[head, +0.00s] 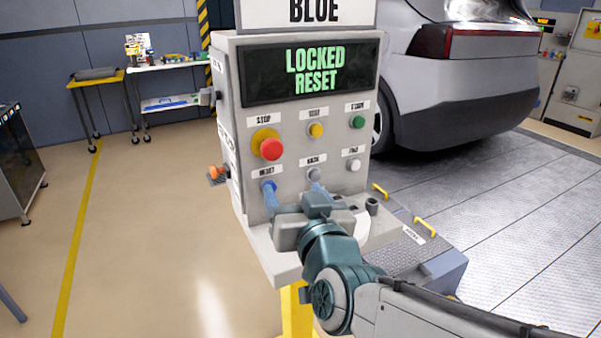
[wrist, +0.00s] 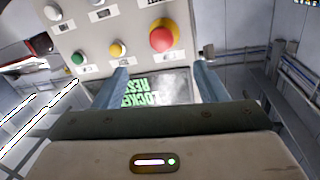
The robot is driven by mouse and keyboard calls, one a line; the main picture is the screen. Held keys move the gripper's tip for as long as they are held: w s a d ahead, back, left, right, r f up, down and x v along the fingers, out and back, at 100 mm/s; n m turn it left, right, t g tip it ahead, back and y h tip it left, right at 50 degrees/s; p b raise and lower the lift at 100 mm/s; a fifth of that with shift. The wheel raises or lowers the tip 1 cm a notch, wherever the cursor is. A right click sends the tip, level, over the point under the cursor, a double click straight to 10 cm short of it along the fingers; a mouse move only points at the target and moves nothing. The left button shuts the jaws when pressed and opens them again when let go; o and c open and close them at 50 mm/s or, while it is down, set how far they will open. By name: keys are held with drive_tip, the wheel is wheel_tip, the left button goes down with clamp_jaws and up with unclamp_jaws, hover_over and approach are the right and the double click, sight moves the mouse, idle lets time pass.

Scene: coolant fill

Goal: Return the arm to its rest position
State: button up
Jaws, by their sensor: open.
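My arm reaches from the lower right of the head view toward a grey control console (head: 232,120). My gripper (head: 292,188) is open and empty in front of the console's lower button row. In the head view its left finger overlaps the RESET button and its right finger the BACK button; I cannot tell whether either touches. In the wrist view the two fingers of my gripper (wrist: 163,76) stand wide apart, with the console screen (wrist: 150,88) showing between them. The screen (head: 312,73) reads "LOCKED RESET" in green.
A red stop button (head: 271,149), yellow button (head: 316,130) and green button (head: 357,122) sit above the gripper. The console's shelf is close below it. A silver car (head: 465,80) stands behind right.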

drive_tip(key=s+d+f+g+h+p, duration=0.2)
drive_tip(key=d+f+g+h+p, duration=0.15)
drive_tip(key=d+f+g, duration=0.45)
drive_tip(key=s+d+f+m+g+h+p, duration=0.2)
drive_tip(key=s+d+g, duration=0.3)
drive_tip(key=s+d, duration=0.4)
drive_tip(key=shift+d+f+m+g+h, duration=0.3)
drive_tip(key=shift+d+f+g+h, duration=0.15)
drive_tip(key=shift+d+f, duration=0.25)
drive_tip(key=shift+a, duration=0.15)
idle(2.3)
